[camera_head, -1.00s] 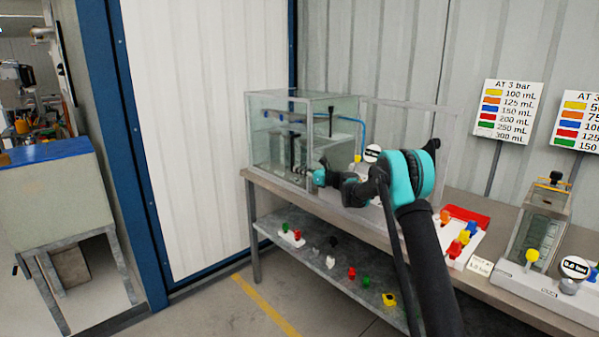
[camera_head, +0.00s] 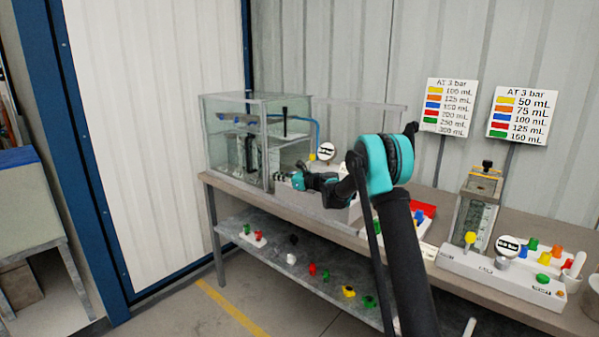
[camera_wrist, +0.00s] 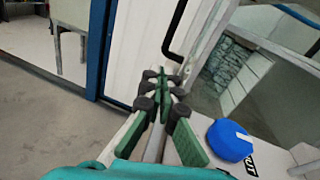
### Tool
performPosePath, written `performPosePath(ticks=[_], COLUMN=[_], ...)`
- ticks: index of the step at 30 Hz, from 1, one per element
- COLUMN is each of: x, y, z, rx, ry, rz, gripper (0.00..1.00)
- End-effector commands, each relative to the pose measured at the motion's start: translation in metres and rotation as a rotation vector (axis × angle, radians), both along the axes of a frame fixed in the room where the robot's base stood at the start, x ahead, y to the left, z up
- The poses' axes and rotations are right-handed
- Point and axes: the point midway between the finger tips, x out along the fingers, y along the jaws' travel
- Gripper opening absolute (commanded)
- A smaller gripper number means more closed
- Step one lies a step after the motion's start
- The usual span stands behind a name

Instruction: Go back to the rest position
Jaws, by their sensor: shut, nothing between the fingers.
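My gripper (camera_head: 282,177) is at the end of the black and teal arm, in front of the glass tank's lower right side in the head view. In the wrist view its green-padded fingers (camera_wrist: 160,85) are drawn together with nothing between them. A blue round knob (camera_wrist: 229,140) lies to the right of the fingers, on a white base with partly hidden lettering. The fingers are apart from the knob. The glass tank (camera_head: 230,150) stands on the bench's left end.
The bench (camera_head: 420,205) runs along the wall. A second pump unit (camera_head: 478,215) stands at the right. Coloured knobs lie on the lower shelf (camera_head: 300,262). Two colour-chart signs (camera_head: 449,107) (camera_head: 522,116) stand behind. The floor (camera_head: 180,322) in front at left is clear.

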Motion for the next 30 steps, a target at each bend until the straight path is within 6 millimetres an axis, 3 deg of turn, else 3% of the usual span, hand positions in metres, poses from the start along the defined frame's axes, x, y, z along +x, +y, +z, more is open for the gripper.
performPosePath(ticks=[5,14,23,30], x=[-0.053,-0.161,-0.284,-0.391], y=[-0.036,-0.111,-0.198,-0.271], z=[0.003,-0.017,-0.057,-0.099], rx=[-0.248,-0.709,-1.141,-1.451], ry=[-0.188,-0.508,-0.767,-0.923], rz=[0.027,0.158,0.391,0.662], gripper=[0.00,0.00,0.00,0.00])
